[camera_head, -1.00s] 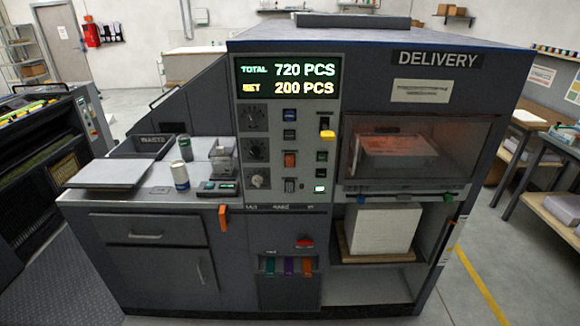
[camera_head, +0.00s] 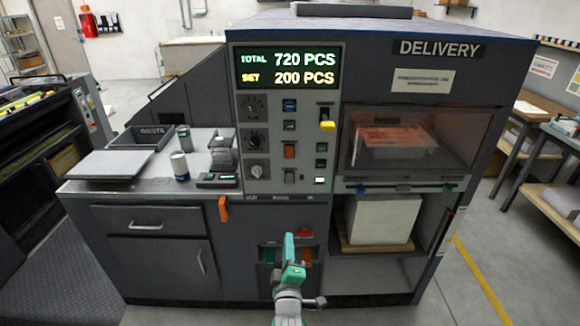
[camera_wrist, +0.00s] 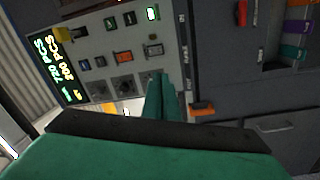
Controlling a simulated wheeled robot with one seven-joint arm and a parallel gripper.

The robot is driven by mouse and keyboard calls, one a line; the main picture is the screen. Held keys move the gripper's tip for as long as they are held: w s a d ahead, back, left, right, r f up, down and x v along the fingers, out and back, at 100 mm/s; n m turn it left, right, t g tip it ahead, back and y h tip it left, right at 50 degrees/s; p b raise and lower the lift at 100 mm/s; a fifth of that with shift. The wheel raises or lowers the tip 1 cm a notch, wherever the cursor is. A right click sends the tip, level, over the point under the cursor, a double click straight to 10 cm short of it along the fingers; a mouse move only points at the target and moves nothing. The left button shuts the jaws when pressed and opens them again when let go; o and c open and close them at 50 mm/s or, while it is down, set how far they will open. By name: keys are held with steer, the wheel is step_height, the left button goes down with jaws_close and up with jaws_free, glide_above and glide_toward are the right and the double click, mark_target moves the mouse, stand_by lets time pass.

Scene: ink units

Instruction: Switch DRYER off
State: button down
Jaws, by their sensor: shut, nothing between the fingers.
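The grey control panel (camera_head: 272,185) carries dark knobs, small buttons and an orange rocker switch (camera_head: 289,151). A yellow-tipped lever (camera_head: 327,124) sits at its upper right. A lit button (camera_head: 320,180) glows at its lower right. Small labels are unreadable, so I cannot tell which control is DRYER. My green gripper (camera_head: 289,238) is shut and empty, in front of the lower cabinet, below the panel. In the wrist view the panel appears turned, with the orange switch (camera_wrist: 121,56) and lit button (camera_wrist: 152,13) beyond my shut fingers (camera_wrist: 160,82).
An orange handle (camera_head: 223,209) protrudes at the counter's edge. The counter holds a can (camera_head: 180,167), a waste bin (camera_head: 150,137) and a flat plate (camera_head: 110,164). Right of the panel are the delivery window (camera_head: 395,145) and a white paper stack (camera_head: 382,220).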

mark_target(290, 150)
steer(key=w+r+n, duration=0.4)
steer(key=w+r, duration=0.6)
steer(key=r, duration=0.3)
steer(key=shift+w+d+r+t, duration=0.3)
steer(key=shift+w+r+t, duration=0.05)
steer(key=shift+w+t, duration=0.05)
steer(key=w, duration=0.4)
steer(key=w+r, duration=0.1)
steer(key=w, duration=0.8)
steer(key=shift+w+r, duration=0.3)
steer(key=shift+w, duration=0.1)
steer(key=shift+d, duration=0.1)
